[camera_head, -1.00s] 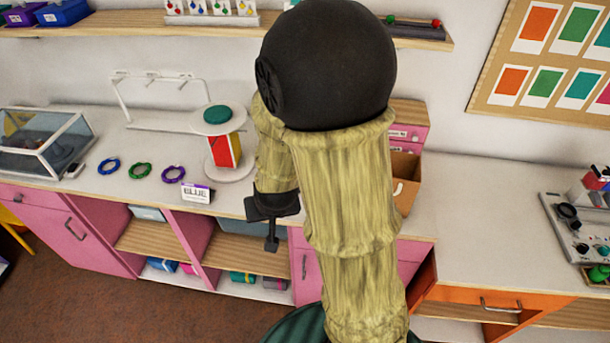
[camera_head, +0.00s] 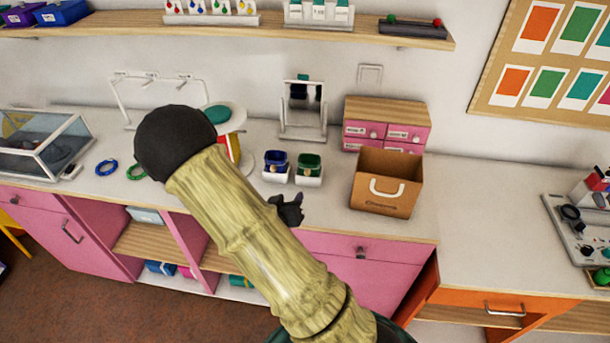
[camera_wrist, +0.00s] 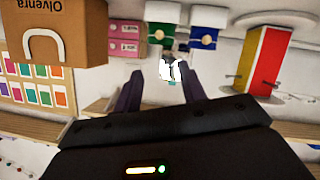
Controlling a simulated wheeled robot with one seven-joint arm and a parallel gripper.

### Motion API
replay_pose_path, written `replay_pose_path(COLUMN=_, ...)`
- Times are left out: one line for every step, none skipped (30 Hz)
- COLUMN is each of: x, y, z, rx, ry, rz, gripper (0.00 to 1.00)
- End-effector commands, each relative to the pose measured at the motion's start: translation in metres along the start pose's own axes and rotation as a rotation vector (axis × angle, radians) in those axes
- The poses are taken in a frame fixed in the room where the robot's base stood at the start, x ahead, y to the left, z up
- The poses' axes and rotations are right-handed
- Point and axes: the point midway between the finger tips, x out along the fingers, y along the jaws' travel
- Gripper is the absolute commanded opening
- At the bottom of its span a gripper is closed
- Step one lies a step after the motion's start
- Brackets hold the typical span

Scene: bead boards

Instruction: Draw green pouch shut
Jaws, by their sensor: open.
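The green pouch (camera_head: 309,162) sits in a small white holder on the white counter, with a round tan piece at its front. It also shows at the top of the wrist view (camera_wrist: 164,13). The pictures are too small to tell how far its mouth is drawn. A similar blue pouch (camera_head: 276,160) stands just left of it, and shows in the wrist view (camera_wrist: 209,18) too. My gripper (camera_head: 287,208) is at the counter's front edge, in front of the pouches and apart from them. In the wrist view its two fingers (camera_wrist: 166,82) are spread with nothing held between them.
A mirror (camera_head: 303,108) stands behind the pouches. A brown box (camera_head: 385,198) with a white handle and pink drawers (camera_head: 400,133) stand to the right. A red and yellow display (camera_head: 232,148) is to the left.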

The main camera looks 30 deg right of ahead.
Motion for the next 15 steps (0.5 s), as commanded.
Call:
replay_pose_path(x=0.001, y=0.000, z=0.000, rx=0.000, ry=-0.001, rz=0.000, gripper=0.41)
replay_pose_path(x=0.002, y=0.000, z=0.000, rx=0.001, ry=-0.001, rz=0.000, gripper=0.41)
replay_pose_path(x=0.003, y=0.001, z=0.000, rx=0.001, ry=-0.001, rz=0.001, gripper=0.41)
replay_pose_path(x=0.005, y=0.001, z=-0.001, rx=0.001, ry=-0.002, rz=0.002, gripper=0.41)
replay_pose_path(x=0.008, y=0.001, z=-0.001, rx=0.002, ry=-0.002, rz=0.002, gripper=0.41)
replay_pose_path(x=0.012, y=0.001, z=-0.001, rx=0.002, ry=-0.002, rz=0.003, gripper=0.41)
replay_pose_path(x=0.015, y=0.002, z=-0.001, rx=0.002, ry=-0.003, rz=0.004, gripper=0.41)
replay_pose_path(x=0.019, y=0.002, z=-0.001, rx=0.001, ry=-0.003, rz=0.005, gripper=0.41)
replay_pose_path(x=0.025, y=0.002, z=-0.001, rx=0.001, ry=-0.003, rz=0.004, gripper=0.41)
replay_pose_path(x=0.029, y=0.002, z=-0.001, rx=0.001, ry=-0.003, rz=0.002, gripper=0.41)
replay_pose_path(x=0.034, y=0.002, z=-0.001, rx=0.001, ry=-0.003, rz=0.003, gripper=0.41)
replay_pose_path(x=0.040, y=0.000, z=-0.002, rx=0.001, ry=-0.002, rz=0.000, gripper=0.41)
replay_pose_path(x=0.045, y=0.000, z=-0.002, rx=0.000, ry=-0.002, rz=0.000, gripper=0.41)
replay_pose_path(x=0.051, y=0.000, z=-0.002, rx=0.001, ry=-0.002, rz=0.000, gripper=0.41)
replay_pose_path(x=0.057, y=0.000, z=-0.002, rx=0.000, ry=-0.002, rz=-0.002, gripper=0.41)
